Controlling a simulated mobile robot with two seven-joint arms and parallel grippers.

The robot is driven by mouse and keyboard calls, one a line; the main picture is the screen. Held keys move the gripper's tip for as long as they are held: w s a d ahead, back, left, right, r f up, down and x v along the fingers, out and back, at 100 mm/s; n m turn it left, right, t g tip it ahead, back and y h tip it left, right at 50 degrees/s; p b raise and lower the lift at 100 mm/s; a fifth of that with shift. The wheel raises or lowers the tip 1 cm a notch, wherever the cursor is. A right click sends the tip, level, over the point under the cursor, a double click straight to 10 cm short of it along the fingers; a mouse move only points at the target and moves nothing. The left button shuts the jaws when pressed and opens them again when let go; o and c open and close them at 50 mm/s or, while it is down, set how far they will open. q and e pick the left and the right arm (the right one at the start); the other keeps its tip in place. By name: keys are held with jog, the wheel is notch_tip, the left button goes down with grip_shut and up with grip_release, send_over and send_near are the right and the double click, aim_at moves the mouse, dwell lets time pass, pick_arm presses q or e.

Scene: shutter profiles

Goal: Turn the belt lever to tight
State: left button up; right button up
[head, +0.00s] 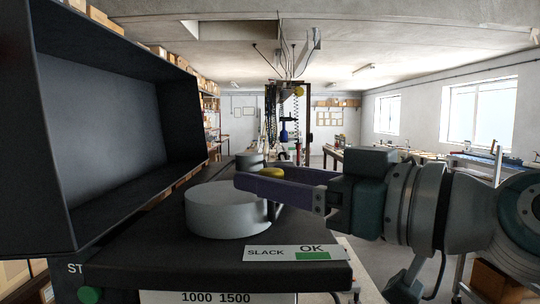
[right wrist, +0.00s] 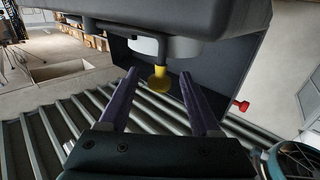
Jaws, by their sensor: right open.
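The belt lever's yellow knob (head: 271,172) shows just behind my right gripper's near finger in the head view. The lever arm is mostly hidden by the gripper. My right gripper (head: 248,178) has purple fingers and reaches in from the right, open. In the right wrist view the yellow knob (right wrist: 160,82) shows between the two spread fingers (right wrist: 159,72), with a gap on each side. A label plate (head: 295,253) reads SLACK and OK, with a green patch under OK. I cannot tell the lever's setting from here. My left gripper is not in view.
A large dark open box (head: 100,110) fills the left. Rollers (right wrist: 60,125) and a red knob (right wrist: 241,105) show in the right wrist view.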

jog(key=shift+w+a, duration=0.3)
jog(key=shift+a, duration=0.05)
grip_shut()
dwell(0.4)
dwell(0.9)
